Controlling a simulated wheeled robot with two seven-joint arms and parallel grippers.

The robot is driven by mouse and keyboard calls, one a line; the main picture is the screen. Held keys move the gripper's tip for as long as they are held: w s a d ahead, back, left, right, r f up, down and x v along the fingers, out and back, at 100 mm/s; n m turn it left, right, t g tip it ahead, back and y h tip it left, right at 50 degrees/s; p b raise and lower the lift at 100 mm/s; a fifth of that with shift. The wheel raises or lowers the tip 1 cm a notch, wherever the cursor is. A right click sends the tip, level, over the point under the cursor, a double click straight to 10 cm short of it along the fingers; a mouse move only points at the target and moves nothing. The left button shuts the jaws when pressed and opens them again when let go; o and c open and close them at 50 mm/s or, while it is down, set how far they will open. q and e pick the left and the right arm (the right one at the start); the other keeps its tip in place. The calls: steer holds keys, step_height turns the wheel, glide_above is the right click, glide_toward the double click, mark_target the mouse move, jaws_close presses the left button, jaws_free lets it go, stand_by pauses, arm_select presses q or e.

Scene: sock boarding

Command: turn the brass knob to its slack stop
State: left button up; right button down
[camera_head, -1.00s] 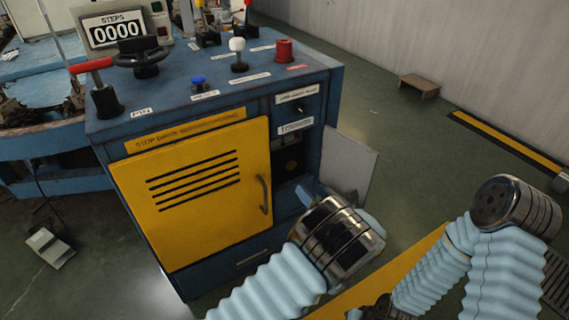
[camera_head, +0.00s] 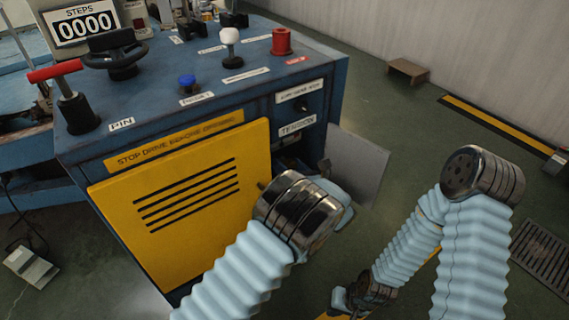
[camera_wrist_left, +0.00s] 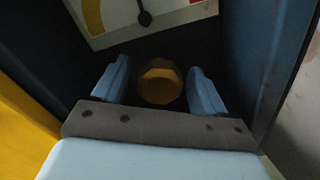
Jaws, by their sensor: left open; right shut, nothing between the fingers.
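The brass knob (camera_wrist_left: 160,81) is a dull, faceted gold shape in the left wrist view, inside a dark recess. My left gripper (camera_wrist_left: 157,88) is open, with one pale blue finger on each side of the knob. A gap shows between the knob and each finger, and I cannot tell whether the fingertips reach past its face. Above it is a white gauge (camera_wrist_left: 185,13) with a black pointer and yellow and red patches. In the head view my left wrist (camera_head: 300,212) hides the knob. My right gripper (camera_head: 342,300) is low, away from the cabinet, and shut.
The recess lies below the TENSION label (camera_head: 297,127), between the yellow door (camera_head: 190,215) and an open grey flap (camera_head: 357,165). Dark side walls stand close around my left gripper. The cabinet top holds a handwheel (camera_head: 115,52), a red T-handle (camera_head: 55,72) and several knobs.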

arm_select(q)
steer(key=c, duration=1)
steer(key=shift+c, duration=0.2)
